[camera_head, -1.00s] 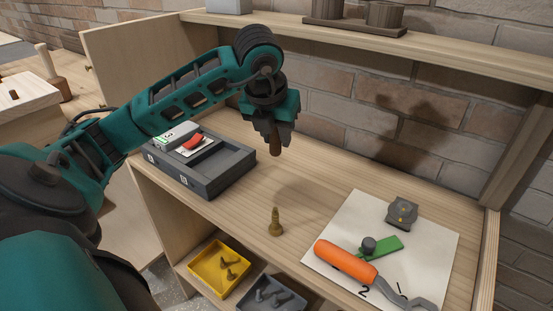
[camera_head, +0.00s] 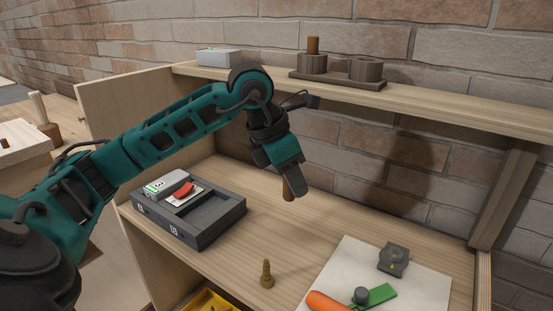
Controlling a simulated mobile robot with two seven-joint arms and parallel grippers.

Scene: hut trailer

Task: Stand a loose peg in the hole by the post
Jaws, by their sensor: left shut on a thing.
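My left gripper (camera_head: 289,172) is shut on a brown wooden peg (camera_head: 288,190), whose lower end sticks out below the fingers. It holds the peg tilted in the air over the workbench, in front of the brick wall. My right gripper is not in view.
The upper shelf (camera_head: 440,108) runs above the gripper. A grey tray (camera_head: 205,228) with a box and a red piece lies left on the bench. A brass-coloured piece (camera_head: 267,275) stands near the front edge. A white sheet (camera_head: 425,290) with tools lies right. A grey-white box (camera_head: 218,57) sits on the shelf.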

